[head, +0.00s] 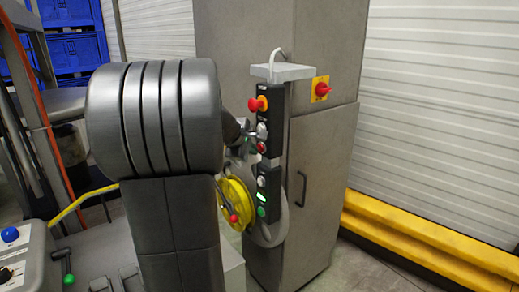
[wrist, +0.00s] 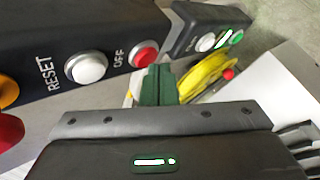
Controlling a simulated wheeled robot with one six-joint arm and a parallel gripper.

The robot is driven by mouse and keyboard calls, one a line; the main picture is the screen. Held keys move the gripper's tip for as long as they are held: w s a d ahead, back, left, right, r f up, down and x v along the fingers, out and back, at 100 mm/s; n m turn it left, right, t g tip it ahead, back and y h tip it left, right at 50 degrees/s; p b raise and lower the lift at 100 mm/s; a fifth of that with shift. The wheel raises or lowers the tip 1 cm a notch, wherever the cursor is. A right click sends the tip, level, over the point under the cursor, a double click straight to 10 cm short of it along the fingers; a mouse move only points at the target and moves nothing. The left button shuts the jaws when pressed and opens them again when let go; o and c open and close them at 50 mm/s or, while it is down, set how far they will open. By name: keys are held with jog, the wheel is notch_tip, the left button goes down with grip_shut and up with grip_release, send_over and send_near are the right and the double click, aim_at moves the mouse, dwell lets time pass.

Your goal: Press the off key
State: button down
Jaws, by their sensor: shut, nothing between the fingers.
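The off key is a round red button in a silver ring (wrist: 145,54), beside the printed word OFF on a dark panel. In the head view it is the small red button (head: 261,147) on the upright black control box. My gripper's green fingertips (wrist: 157,84) are together and empty, just below the off key in the wrist view. Whether they touch the key or stop short of it I cannot tell. In the head view my gripper (head: 245,142) is small, at the box's left side, partly hidden by my arm.
A white RESET button (wrist: 86,67) sits beside the off key. A red emergency knob (head: 257,104) is above them. A lower box (head: 268,195) has white and green buttons. A yellow reel (head: 236,203) hangs below. A grey cabinet (head: 320,190) stands behind.

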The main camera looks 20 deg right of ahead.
jog(key=shift+w+d, duration=0.1)
jog(key=shift+d, duration=0.3)
dwell(0.3)
jog(key=shift+a, duration=0.1)
jog(key=shift+s+a, duration=0.25)
jog(key=shift+a, duration=0.45)
jog(key=shift+a, duration=0.1)
jog(key=a, duration=0.1)
jog(key=s+a+b, duration=0.1)
jog(key=a, duration=0.1)
jog(key=a+b, duration=0.1)
jog(key=shift+s+a, duration=0.25)
jog(key=shift+s, duration=0.1)
jog(key=shift+d, duration=0.15)
dwell(0.5)
